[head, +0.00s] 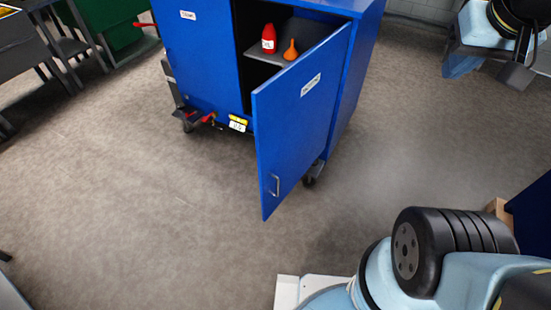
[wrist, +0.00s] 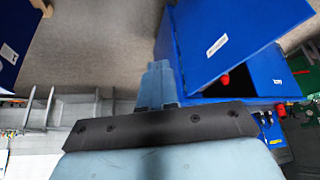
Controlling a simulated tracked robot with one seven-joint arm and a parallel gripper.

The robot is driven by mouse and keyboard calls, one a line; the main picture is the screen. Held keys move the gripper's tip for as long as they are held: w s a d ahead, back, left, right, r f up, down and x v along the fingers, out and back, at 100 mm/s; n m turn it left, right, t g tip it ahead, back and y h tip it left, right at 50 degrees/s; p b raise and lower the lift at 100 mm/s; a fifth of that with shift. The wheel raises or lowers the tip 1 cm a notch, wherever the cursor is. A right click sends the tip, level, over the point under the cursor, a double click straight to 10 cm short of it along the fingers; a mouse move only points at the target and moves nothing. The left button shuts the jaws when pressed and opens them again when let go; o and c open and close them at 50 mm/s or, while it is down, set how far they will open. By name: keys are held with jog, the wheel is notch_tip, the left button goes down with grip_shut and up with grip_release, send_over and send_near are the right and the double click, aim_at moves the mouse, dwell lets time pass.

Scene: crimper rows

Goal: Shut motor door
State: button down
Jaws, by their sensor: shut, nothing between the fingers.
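A blue cabinet (head: 205,65) on wheels stands at the top middle of the head view. Its right-hand door (head: 300,115) hangs open toward me, with a white label whose text is too small to read surely. A metal handle (head: 275,185) sits low on this door's free edge. The left-hand door (head: 195,60) looks shut. In the wrist view the open door (wrist: 220,45) is to the right of my gripper (wrist: 158,75), which is shut and empty. I cannot tell the gap between them.
A red bottle (head: 269,38) and an orange funnel (head: 291,50) stand on a shelf inside the cabinet. A red-handled part (head: 205,117) sticks out at the cabinet's lower front. The grey floor (head: 130,210) is clear before the cabinet. Dark-topped tables (head: 20,55) stand at left.

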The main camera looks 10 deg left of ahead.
jog(key=w+f+n+h, duration=0.2)
jog(key=w+f+n, duration=0.65)
jog(key=w, duration=0.55)
jog(key=w+a+f+n+y, duration=0.1)
jog(key=w+a+f+n, duration=0.15)
jog(key=f, duration=0.25)
jog(key=w+a+f+n+y, duration=0.1)
jog(key=w+a+f+n, duration=0.1)
jog(key=w+f+n, duration=0.3)
jog(key=n+g+y, duration=0.7)
jog(key=n, duration=0.6)
send_near(275, 176)
jog(key=s+d+r, duration=0.3)
jog(key=s, duration=0.1)
jog(key=a+f, duration=0.7)
jog(key=a, duration=0.1)
jog(key=shift+w+a+f, duration=0.15)
jog(key=shift+w+f, duration=0.1)
jog(key=shift+f, duration=0.15)
jog(key=shift+w+a, duration=0.35)
jog(key=shift+a, duration=0.25)
